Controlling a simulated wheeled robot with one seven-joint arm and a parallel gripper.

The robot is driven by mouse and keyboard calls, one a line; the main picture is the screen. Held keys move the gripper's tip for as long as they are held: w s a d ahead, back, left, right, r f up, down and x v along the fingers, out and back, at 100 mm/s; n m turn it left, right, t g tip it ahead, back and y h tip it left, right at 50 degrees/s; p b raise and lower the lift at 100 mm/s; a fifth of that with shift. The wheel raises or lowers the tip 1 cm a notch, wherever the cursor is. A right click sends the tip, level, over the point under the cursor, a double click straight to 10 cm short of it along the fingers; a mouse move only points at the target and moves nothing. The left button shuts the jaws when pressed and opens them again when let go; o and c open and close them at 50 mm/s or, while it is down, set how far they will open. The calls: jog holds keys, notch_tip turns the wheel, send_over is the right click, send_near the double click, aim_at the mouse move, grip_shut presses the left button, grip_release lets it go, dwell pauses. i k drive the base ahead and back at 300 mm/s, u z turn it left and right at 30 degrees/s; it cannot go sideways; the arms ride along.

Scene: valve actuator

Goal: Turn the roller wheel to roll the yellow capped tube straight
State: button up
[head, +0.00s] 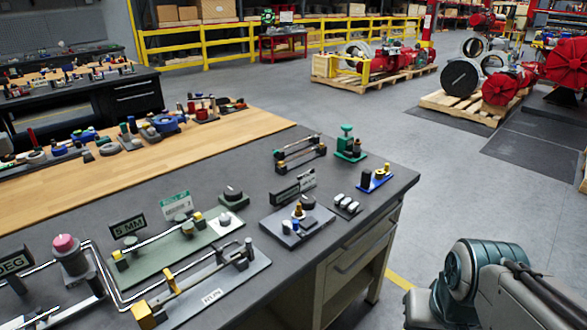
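A dark grey workbench top (235,148) carries several small metal fixtures. On a green plate (165,257) a thin tube (155,238) runs between yellow-ended supports, behind a "5 MM" sign (128,226). A dark round knob (233,191) stands at the plate's far right end. On a grey plate (215,296) nearer the front edge, a long rod (203,274) lies between yellow and grey blocks. I cannot tell which of these is the yellow capped tube, or which part is the roller wheel. My gripper is out of view; only part of my arm shows at lower right.
A pink-topped knob (64,243) and bent tubing stand at the bench's left front. The floor (470,200) right of the bench is open.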

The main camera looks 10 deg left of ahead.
aim_at(233, 193)
jog(key=z, duration=0.2)
jog(key=i, duration=0.65)
jog(key=u, duration=0.7)
jog(key=i, duration=0.75)
jog(key=u, duration=0.95)
